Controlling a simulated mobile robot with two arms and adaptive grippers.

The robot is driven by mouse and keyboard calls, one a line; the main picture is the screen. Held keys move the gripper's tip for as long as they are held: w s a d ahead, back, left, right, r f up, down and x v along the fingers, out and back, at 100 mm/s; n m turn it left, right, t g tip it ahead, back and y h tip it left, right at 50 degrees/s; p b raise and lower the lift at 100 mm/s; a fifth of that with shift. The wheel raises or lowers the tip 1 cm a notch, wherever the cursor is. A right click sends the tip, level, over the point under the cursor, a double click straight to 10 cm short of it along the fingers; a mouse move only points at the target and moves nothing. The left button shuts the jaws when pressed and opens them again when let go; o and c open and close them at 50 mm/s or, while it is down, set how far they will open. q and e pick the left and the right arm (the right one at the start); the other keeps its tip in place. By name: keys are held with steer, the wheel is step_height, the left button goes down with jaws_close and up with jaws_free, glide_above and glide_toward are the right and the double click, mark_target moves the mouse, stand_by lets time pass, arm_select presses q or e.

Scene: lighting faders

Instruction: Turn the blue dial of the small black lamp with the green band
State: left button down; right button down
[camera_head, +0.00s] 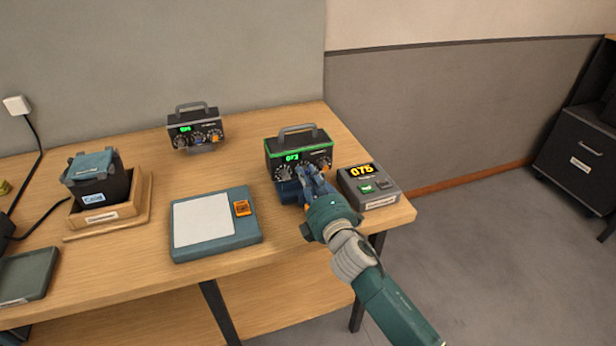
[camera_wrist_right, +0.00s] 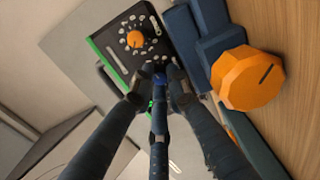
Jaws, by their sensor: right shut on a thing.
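The small black lamp (camera_head: 271,148) with the green band stands at the right back of the table, its green display reading about 073. My right gripper (camera_head: 304,178) is at the lamp's front and covers part of its dials. In the right wrist view my right gripper (camera_wrist_right: 158,86) has its fingertips closed around the blue dial (camera_wrist_right: 160,79), of which only a little shows. The same lamp (camera_wrist_right: 108,58) shows its face there, with an orange dial (camera_wrist_right: 134,39) beside the fingers. My left gripper is not in view.
A display box (camera_head: 372,196) reading 075 stands close right of the lamp. A similar lamp (camera_head: 195,115) without the green band stands further back left. A blue-grey panel (camera_head: 215,246) with an orange switch lies left of my gripper. A wooden tray (camera_head: 143,205) holds a dark container.

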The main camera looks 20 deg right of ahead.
steer(key=shift+d+r, duration=0.1)
steer(key=c, duration=1.7)
jaws_free()
steer(key=shift+s, duration=0.1)
steer(key=shift+s+f, duration=0.2)
steer(key=shift+s, duration=0.15)
steer(key=s, duration=1.1)
steer(key=shift+s+d+r, duration=0.1)
steer(key=shift+d+r, duration=0.05)
steer(key=shift+d, duration=0.05)
